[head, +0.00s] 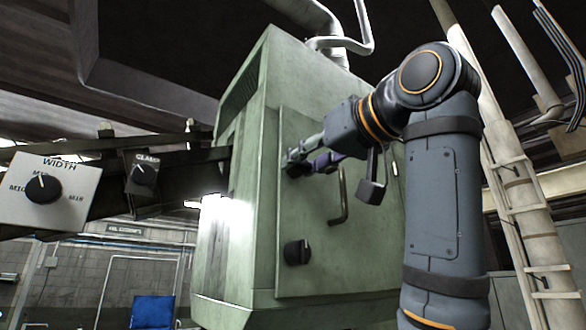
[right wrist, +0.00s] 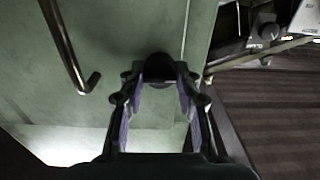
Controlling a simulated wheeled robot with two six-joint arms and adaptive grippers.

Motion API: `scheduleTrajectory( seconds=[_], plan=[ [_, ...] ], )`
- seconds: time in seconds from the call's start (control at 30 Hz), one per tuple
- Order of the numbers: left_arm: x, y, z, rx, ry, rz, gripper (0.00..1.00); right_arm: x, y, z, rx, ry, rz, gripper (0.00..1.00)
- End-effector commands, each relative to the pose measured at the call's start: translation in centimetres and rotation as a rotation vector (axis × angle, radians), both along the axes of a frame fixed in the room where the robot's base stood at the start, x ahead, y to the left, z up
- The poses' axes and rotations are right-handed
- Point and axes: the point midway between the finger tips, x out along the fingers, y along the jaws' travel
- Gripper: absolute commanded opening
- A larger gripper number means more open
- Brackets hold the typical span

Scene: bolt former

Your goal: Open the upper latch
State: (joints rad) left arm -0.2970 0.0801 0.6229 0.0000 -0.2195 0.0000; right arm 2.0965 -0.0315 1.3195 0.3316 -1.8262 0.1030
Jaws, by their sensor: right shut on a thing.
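The upper latch is a dark knob (right wrist: 158,68) on the green door, seen between my fingertips in the right wrist view. My right gripper (head: 297,160) reaches the door from the right in the head view, and its fingers largely hide the upper latch there. In the right wrist view my right gripper (right wrist: 160,82) is shut on the latch, with one purple-padded finger on each side of it. My left gripper is not in view.
A bent metal handle (head: 343,198) sticks out of the green door (head: 325,225), and it also shows in the right wrist view (right wrist: 70,50). A lower dark latch (head: 297,252) sits below. Panels with WIDTH (head: 75,195) and CLAMP (head: 146,160) dials stand left.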

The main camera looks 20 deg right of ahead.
Motion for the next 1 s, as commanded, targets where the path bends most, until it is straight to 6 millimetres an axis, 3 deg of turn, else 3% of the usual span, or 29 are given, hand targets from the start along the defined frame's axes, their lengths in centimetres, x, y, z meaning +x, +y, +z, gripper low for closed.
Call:
scheduleTrajectory(
  seconds=[0.17, 0.4, 0.67, 0.9, 1.0],
  plan=[
    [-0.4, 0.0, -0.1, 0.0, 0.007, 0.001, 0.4, 0.0, 0.0, 0.0, 0.01, 0.002, 0.001, 0.0],
    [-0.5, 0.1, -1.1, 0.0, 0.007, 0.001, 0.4, 0.0, 0.0, -0.1, 0.358, 0.128, 0.001, 0.0],
    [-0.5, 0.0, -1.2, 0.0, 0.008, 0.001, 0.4, 0.0, 0.0, 0.0, 0.496, 0.178, 0.001, 0.0],
    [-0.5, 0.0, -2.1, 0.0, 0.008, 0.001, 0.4, 0.0, 0.0, -0.1, 0.854, 0.308, 0.001, 0.0],
    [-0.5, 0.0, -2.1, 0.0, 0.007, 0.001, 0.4, 0.0, 0.0, 0.0, 0.906, 0.326, 0.001, 0.0]
  ],
)
